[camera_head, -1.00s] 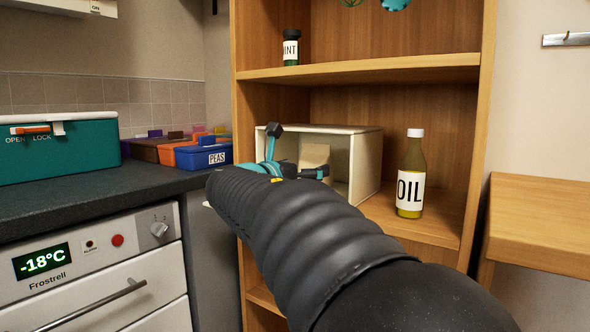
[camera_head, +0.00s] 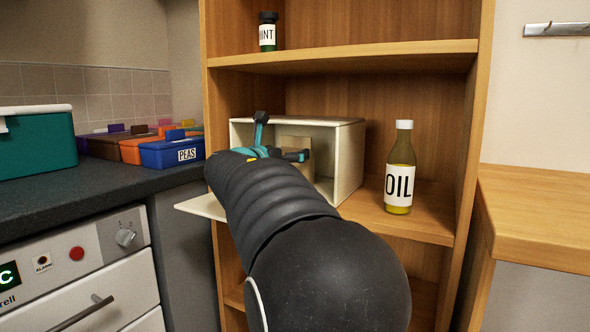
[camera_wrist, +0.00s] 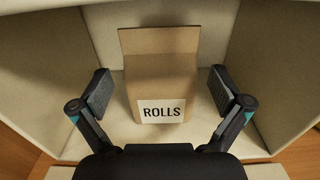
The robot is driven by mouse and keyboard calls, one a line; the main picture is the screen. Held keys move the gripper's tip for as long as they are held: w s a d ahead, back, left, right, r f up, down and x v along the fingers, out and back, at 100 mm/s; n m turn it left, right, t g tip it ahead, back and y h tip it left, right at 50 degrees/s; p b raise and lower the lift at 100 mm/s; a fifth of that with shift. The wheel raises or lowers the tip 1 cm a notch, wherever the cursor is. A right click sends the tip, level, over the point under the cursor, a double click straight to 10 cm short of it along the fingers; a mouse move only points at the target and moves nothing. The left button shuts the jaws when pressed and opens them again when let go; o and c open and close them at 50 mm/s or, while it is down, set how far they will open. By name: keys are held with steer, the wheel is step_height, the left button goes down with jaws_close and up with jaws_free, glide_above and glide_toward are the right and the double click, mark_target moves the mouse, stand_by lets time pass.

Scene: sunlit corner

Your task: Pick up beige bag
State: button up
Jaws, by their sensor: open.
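The beige bag (camera_wrist: 160,80), with a white label reading ROLLS, stands upright in a cream box in the wrist view. In the head view a part of the bag (camera_head: 296,140) shows behind my gripper (camera_head: 280,140). The cream box (camera_head: 352,155) is open at the front and stands on a wooden shelf. In the wrist view my gripper (camera_wrist: 160,97) is open, with one finger on each side of the bag and a gap between each finger and the bag. Much of the bag is hidden by my arm in the head view.
An oil bottle (camera_head: 401,165) stands on the same shelf, right of the box. A mint jar (camera_head: 267,32) is on the shelf above. A blue peas container (camera_head: 172,152) and a teal box (camera_head: 35,150) sit on the counter at left. A wooden surface (camera_head: 535,215) is at right.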

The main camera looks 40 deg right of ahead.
mark_target(296, 137)
steer(key=shift+x, duration=2.6)
steer(key=c, duration=1.4)
steer(key=shift+r, duration=0.1)
steer(key=shift+r+p, duration=0.65)
steer(key=shift+r, duration=0.85)
steer(key=shift+s+a+r, duration=0.1)
steer(key=shift+a+r, duration=0.15)
steer(key=shift+r, duration=0.05)
steer(key=v, duration=1.7)
steer(key=shift+a+b, duration=0.3)
steer(key=shift+b, duration=0.05)
